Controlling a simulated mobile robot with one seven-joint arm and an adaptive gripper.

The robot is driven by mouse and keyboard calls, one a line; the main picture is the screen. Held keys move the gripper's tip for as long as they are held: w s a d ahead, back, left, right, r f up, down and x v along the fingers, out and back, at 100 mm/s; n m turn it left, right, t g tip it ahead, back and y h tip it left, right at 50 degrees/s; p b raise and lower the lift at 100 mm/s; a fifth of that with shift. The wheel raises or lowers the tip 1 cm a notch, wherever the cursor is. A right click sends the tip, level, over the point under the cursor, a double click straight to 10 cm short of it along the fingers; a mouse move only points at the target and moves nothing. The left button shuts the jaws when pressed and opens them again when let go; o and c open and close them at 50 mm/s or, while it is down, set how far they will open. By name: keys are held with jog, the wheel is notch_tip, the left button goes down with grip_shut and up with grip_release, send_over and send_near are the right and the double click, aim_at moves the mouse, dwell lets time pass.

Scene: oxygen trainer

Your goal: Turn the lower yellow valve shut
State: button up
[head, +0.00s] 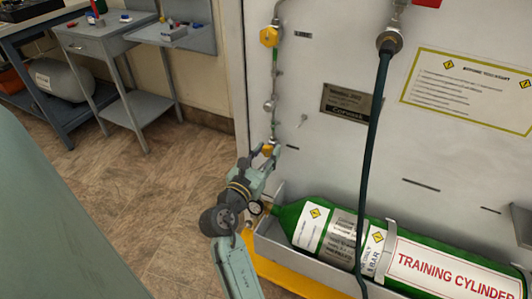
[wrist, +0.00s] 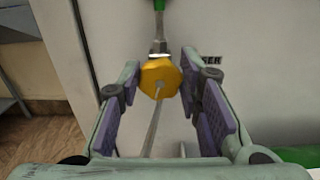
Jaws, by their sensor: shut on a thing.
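The lower yellow valve (head: 267,150) is a small faceted knob at the bottom of the pipe line on the white panel. In the wrist view the yellow valve (wrist: 160,78) sits between my two fingers, with a metal fitting and green pipe above it. My gripper (head: 264,157) is at the valve, shut on it from the left and right sides; it also shows in the wrist view (wrist: 160,72). The fingers partly hide the valve in the head view. An upper yellow valve (head: 269,37) is higher on the same pipe.
A green training cylinder (head: 318,228) lies in a grey cradle at lower right, close to my gripper. A dark hose (head: 373,120) hangs in front of the panel. Grey work tables (head: 120,75) stand at the back left. The brown floor between is clear.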

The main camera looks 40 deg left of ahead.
jog(key=shift+c, duration=1.4)
jog(key=shift+m, duration=0.3)
jog(key=m, duration=0.4)
jog(key=shift+d+p, duration=0.15)
jog(key=shift+p, duration=0.2)
jog(key=m, duration=0.4)
jog(key=shift+f+m+b, duration=0.15)
jog(key=shift+m+b, duration=0.2)
jog(key=shift+m, duration=0.05)
jog(key=shift+m+b, duration=0.45)
jog(key=shift+m, duration=1.05)
jog(key=o, duration=1.1)
